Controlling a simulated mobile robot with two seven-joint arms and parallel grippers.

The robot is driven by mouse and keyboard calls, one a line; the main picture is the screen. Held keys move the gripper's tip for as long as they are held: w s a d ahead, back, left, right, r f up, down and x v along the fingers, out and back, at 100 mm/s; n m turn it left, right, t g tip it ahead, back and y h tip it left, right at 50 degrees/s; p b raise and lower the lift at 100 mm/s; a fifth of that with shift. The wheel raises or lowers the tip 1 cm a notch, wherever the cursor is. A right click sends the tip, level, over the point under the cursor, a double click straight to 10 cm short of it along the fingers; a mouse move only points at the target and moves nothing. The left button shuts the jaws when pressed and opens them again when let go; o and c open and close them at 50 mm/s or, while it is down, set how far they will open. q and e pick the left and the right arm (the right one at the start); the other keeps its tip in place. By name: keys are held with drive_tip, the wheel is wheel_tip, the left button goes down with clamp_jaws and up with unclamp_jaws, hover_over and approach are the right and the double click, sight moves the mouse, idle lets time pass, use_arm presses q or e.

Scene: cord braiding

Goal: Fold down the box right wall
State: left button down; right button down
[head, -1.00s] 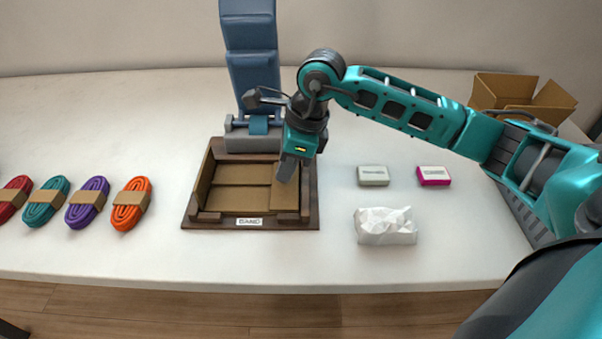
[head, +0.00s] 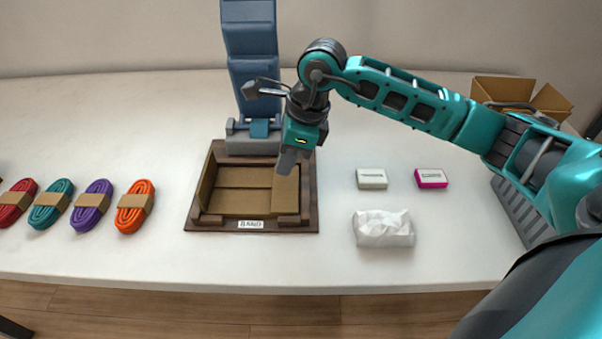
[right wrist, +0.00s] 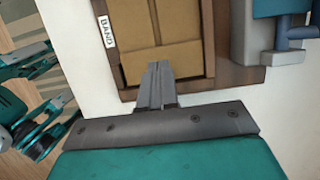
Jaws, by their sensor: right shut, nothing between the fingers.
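The cardboard box (head: 240,178) sits in a dark brown wooden frame (head: 195,222) with a "BAND" label. Its right wall (head: 286,192) looks folded inward and lies nearly flat over the right side of the floor. The left wall (head: 207,185) stands tilted up. My right gripper (head: 286,163) is shut and empty, pointing down at the back part of the right wall. In the right wrist view its closed fingertips (right wrist: 156,68) overlap the right wall (right wrist: 180,62); whether they touch it is unclear. My left gripper is not in view.
Behind the frame stands a blue-grey jointed piece (head: 252,65). Coiled cords, including an orange one (head: 135,207), lie at left. A grey-green box (head: 372,179), a pink box (head: 431,178) and a crumpled white packet (head: 383,229) lie at right. An open carton (head: 520,95) stands at back right.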

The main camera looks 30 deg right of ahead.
wheel_tip(320, 180, up, 5)
drive_tip(key=p, duration=0.3)
drive_tip(key=shift+r, duration=0.2)
idle(0.3)
